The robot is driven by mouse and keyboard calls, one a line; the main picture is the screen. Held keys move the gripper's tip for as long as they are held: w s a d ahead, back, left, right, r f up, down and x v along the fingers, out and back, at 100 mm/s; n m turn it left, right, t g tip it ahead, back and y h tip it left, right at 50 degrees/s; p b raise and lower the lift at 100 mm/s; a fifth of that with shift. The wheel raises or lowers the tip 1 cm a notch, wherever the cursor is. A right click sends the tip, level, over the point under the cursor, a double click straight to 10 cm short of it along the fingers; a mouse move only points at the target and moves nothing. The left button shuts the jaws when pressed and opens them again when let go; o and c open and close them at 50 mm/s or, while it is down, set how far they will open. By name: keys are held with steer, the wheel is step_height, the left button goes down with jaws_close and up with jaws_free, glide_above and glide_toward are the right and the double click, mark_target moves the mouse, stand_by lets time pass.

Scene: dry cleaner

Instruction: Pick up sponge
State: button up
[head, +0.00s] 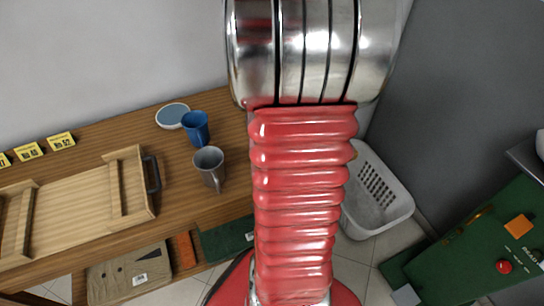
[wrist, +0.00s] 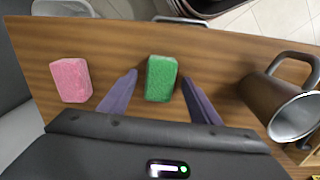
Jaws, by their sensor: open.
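A green sponge (wrist: 161,79) lies on the wooden tabletop in the wrist view, between the two purple fingers of my gripper (wrist: 158,88). The fingers are apart, with a gap on each side of the green sponge. A pink sponge (wrist: 71,80) lies on the same tabletop to the left, outside the fingers. Neither sponge shows in the head view, where my arm covers the middle. My gripper does not show there either.
A grey metal mug (wrist: 283,100) stands right of my gripper; it also shows in the head view (head: 210,165). Near it are a blue cup (head: 196,128), a round blue dish (head: 173,115) and a wooden tray (head: 75,215). A white basket (head: 398,205) stands on the floor.

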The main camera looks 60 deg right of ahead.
steer(key=c, duration=1.1)
steer(key=shift+r, duration=0.15)
step_height(320, 180, up, 10)
steer(key=shift+f, duration=0.15)
stand_by(0.4)
